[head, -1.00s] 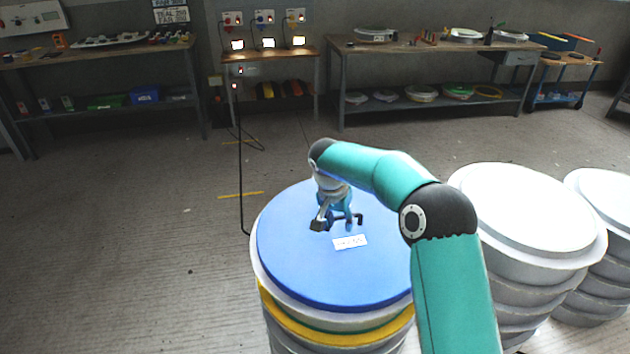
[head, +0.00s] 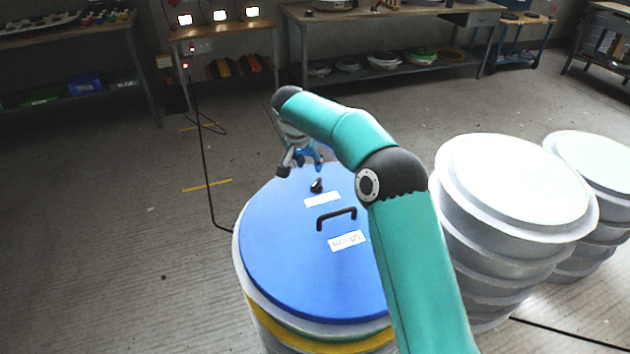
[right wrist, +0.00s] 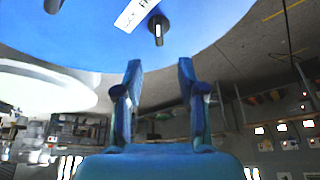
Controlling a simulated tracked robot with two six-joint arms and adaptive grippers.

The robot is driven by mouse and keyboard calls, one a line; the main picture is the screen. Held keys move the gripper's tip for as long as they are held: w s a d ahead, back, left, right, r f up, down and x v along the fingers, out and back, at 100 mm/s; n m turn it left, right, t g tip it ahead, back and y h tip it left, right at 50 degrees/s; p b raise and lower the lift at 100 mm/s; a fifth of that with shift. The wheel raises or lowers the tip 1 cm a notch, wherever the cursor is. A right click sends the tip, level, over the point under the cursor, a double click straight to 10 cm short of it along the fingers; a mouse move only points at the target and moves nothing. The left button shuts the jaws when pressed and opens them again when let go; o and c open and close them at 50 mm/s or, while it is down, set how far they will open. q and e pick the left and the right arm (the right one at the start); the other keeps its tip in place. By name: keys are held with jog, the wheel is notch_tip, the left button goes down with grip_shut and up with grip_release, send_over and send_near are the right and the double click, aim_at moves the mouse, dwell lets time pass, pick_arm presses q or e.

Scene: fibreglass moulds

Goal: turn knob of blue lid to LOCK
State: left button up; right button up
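The round blue lid (head: 290,270) lies on a stack of moulds. On it stand a small black knob (head: 317,186) near the far side and a black bar handle (head: 337,214) nearer me. A white label (head: 322,200) lies beside the knob; its print is too small to read. My right gripper (head: 301,167) is open and empty, beyond the knob near the lid's far edge. In the right wrist view its two fingers (right wrist: 160,78) stand apart, and the knob (right wrist: 158,27) with a pale mark shows ahead of them, untouched. My left gripper is out of view.
White mould stacks (head: 515,190) stand close on the right. A black cable (head: 205,170) runs down the floor left of the lid. Benches (head: 380,25) line the back wall.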

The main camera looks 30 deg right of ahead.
aim_at(315, 182)
jog(key=p+x, duration=0.1)
jog(key=x, duration=1)
jog(key=shift+d+p, duration=0.1)
jog(key=shift+p, duration=0.2)
grip_shut()
